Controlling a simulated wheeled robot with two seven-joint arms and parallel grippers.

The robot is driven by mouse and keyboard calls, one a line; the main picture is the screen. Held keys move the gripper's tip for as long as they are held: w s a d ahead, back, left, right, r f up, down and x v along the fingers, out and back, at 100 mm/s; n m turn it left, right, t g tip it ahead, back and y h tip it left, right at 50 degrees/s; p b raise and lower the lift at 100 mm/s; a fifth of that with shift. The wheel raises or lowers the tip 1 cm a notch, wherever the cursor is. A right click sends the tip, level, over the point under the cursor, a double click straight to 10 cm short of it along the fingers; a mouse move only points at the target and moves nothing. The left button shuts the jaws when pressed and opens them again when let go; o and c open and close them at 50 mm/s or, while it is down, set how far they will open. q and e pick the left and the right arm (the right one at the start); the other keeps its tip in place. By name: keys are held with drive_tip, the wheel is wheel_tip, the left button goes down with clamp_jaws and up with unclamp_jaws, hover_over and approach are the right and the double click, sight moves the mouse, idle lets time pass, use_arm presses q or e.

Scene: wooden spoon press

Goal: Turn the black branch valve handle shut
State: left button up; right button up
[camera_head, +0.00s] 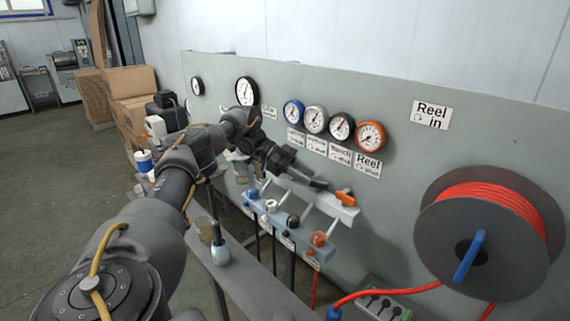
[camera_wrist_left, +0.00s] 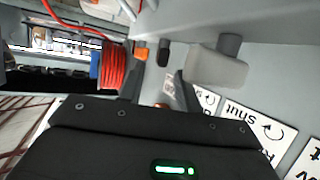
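My left gripper (camera_head: 308,176) reaches to the valve rail (camera_head: 305,200) on the grey panel. It also shows in the left wrist view (camera_wrist_left: 158,78), where its two fingers stand apart with no thing clamped between them. The black branch valve handle (camera_wrist_left: 163,50) shows nearly end-on just past the fingertips, in line with the gap; I cannot tell whether a finger touches it. In the head view my gripper seems to hide it. The orange reel handle (camera_head: 345,198) sits right of my gripper; a pale grey handle (camera_wrist_left: 218,67) is on the other side. My right gripper is not seen.
Several gauges (camera_head: 341,126) with labels sit above the rail. Below it are pipes with blue, white, black and orange ends (camera_head: 320,238). A reel with red hose (camera_head: 490,195) juts out at right.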

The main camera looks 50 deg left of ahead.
use_arm(q)
drive_tip(key=v, duration=0.7)
idle(0.3)
idle(0.3)
